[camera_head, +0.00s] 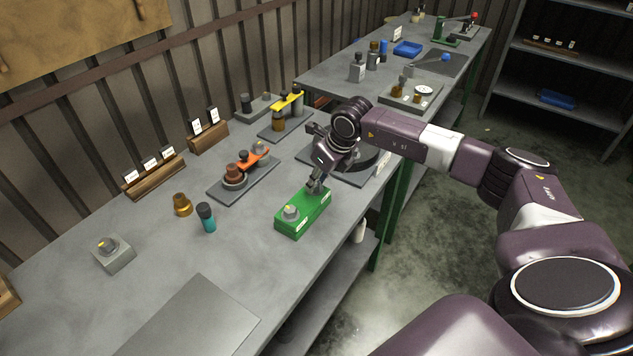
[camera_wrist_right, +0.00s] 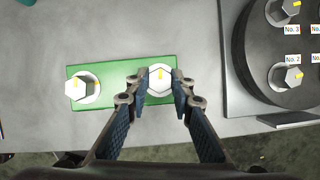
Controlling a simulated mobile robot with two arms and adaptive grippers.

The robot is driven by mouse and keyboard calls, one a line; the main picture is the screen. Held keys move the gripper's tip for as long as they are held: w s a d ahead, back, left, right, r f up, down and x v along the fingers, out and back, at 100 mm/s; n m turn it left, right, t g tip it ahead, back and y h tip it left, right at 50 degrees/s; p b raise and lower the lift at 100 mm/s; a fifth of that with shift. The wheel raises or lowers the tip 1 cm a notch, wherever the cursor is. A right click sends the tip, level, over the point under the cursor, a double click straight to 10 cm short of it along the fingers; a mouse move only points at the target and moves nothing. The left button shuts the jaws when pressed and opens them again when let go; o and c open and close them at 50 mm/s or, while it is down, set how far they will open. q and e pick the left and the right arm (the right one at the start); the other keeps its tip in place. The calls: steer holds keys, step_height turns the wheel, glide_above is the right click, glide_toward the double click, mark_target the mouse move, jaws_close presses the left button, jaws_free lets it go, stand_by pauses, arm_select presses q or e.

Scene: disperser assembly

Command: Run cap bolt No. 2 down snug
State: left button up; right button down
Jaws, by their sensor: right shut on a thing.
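A green block (camera_head: 303,213) near the table's front edge carries two grey hex-headed bolts with yellow marks. In the right wrist view the block (camera_wrist_right: 111,75) has one bolt (camera_wrist_right: 83,88) at its left end and another bolt (camera_wrist_right: 160,78) at its right end. My right gripper (camera_wrist_right: 160,92) is shut on the right-end bolt, one finger on each side of its head. To the right, a dark round cap (camera_wrist_right: 262,50) on a grey plate holds hex bolts beside labels No. 3 and No. 2 (camera_wrist_right: 284,78). In the head view my right arm partly hides the cap. My left gripper is not in view.
An orange-topped assembly (camera_head: 252,158) on a dark plate stands left of the green block. A teal bottle (camera_head: 207,219), a brass part (camera_head: 182,205) and a grey block with a bolt (camera_head: 113,253) stand further left. The table's front left is mostly clear.

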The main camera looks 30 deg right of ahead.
steer(key=shift+r+m, duration=0.1)
steer(key=shift+m, duration=0.2)
steer(key=c, duration=1.7)
jaws_free()
steer(key=v, duration=1.2)
steer(key=shift+s+a, duration=0.1)
steer(key=shift+s, duration=0.05)
